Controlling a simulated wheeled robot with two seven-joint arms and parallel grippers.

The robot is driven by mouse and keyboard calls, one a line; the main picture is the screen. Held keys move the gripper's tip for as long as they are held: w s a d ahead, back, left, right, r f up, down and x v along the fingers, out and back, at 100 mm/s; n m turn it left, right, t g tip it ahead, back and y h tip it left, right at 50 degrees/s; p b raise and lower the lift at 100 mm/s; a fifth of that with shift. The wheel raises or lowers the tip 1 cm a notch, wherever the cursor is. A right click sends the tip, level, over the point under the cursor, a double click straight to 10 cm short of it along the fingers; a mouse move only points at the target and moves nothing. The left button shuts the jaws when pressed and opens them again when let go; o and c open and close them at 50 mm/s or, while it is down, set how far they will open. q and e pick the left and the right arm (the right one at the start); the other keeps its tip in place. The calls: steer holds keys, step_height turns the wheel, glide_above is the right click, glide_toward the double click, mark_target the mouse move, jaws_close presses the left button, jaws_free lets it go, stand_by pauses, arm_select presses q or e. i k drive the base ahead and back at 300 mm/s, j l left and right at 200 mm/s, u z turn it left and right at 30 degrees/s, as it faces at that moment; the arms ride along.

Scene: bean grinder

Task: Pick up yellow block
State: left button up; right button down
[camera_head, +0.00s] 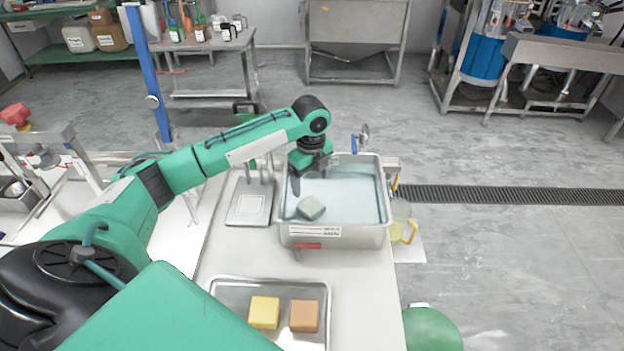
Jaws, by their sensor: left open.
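A yellow block (264,312) lies on the metal tray (228,288) at the near end of the table. An orange-brown block (304,315) lies just to its right on the same tray. My left gripper (309,182) is open, pointing down over the left part of a metal basin (333,234), well beyond the tray and apart from the yellow block. A grey block (311,208) sits in the basin, a little nearer than the gripper. Nothing shows between the gripper's fingers. My right gripper is not in view.
A flat scale-like plate (249,204) lies left of the basin. A jug (402,222) with a yellow handle stands at the basin's right. The tabletop (364,290) between basin and tray is clear. A green rounded object (432,329) is beside the table's right edge.

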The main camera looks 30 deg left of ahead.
mark_target(264, 311)
steer(key=k+l, duration=1.55)
steer(key=k, duration=0.15)
